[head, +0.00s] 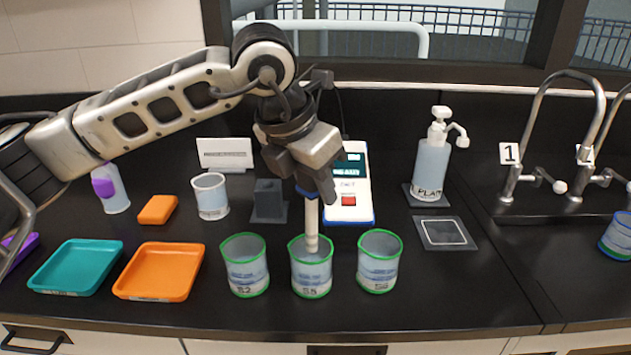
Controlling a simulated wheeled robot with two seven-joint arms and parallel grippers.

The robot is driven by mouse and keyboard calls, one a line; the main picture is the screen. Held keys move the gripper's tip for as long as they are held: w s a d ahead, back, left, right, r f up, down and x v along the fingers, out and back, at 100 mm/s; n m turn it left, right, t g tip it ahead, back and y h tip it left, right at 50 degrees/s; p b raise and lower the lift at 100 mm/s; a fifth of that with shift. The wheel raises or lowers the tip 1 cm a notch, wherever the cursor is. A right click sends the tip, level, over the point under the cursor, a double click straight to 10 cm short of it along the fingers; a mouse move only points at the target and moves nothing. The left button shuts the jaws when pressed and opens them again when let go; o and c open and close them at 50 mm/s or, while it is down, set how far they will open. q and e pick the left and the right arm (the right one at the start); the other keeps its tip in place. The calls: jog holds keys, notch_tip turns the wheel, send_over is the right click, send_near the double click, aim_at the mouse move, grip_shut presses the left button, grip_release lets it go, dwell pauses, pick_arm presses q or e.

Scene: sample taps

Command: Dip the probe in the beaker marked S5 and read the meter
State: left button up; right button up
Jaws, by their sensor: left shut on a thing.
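My left gripper (316,182) is shut on the probe (311,222), a pale upright rod with a blue collar. The probe's lower end is inside the middle beaker (312,278), which has a green rim and is marked S5. Whether its tip is in the liquid is hard to tell. The meter (348,188), white and blue with a red button, stands behind, partly hidden by the gripper. Its dark screen shows small text that I cannot read. My right gripper is not in view.
Green-rimmed beakers flank S5: one on the left (245,272) and one on the right (379,268). Behind are a grey holder block (268,207) and a white cup (210,198). Orange (160,277) and teal (76,270) trays lie left. A pump bottle (431,165) and taps (521,140) stand right.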

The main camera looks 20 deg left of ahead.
aim_at(315, 222)
pick_arm(q)
jog(key=shift+f, duration=0.25)
jog(key=shift+f+b, duration=0.85)
jog(key=shift+b, duration=0.25)
jog(key=shift+f+b, duration=2.4)
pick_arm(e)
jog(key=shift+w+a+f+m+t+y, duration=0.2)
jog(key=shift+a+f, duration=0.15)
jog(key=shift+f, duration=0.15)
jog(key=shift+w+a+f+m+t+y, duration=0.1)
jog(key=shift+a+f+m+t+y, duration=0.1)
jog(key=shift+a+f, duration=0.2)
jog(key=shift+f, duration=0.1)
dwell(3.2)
